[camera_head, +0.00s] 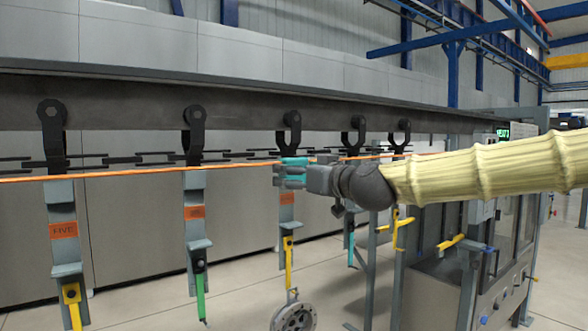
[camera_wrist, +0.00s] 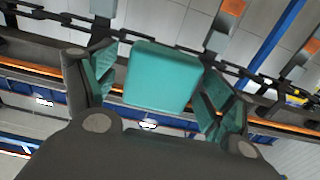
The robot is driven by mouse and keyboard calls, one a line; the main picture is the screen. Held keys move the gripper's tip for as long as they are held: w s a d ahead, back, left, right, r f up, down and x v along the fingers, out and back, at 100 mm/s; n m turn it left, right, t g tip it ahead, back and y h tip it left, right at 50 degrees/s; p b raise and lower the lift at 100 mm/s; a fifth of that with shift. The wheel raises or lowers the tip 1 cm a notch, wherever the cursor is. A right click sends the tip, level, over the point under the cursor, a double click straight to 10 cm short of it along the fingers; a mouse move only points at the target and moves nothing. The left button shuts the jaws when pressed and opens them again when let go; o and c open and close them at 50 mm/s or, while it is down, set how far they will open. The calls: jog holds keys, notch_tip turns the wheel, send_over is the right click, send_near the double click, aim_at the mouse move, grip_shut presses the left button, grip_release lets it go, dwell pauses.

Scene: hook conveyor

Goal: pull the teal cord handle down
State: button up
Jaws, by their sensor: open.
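The teal handle (camera_head: 293,161) sits by the orange cord (camera_head: 110,175) that runs across the front of the conveyor. In the wrist view the handle (camera_wrist: 162,76) is a rounded teal block that shows between my two fingers, with a gap on each side. My gripper (camera_head: 288,173) is open at the handle, reaching in from the right; its fingers have teal inner pads. It also shows in the wrist view (camera_wrist: 158,92). In the head view the fingers and handle overlap, so I cannot tell how deep the handle sits between them.
Black hooks (camera_head: 194,130) hang from the dark overhead rail (camera_head: 245,112), with a chain behind. Grey hangers with orange labels (camera_head: 63,231) hang below, several carrying coloured tools. A round metal disc (camera_head: 294,318) hangs under my gripper. A grey machine cabinet (camera_head: 430,297) stands at right.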

jog(key=shift+w+a, duration=0.45)
jog(key=shift+w, duration=0.1)
jog(key=shift+c, duration=0.4)
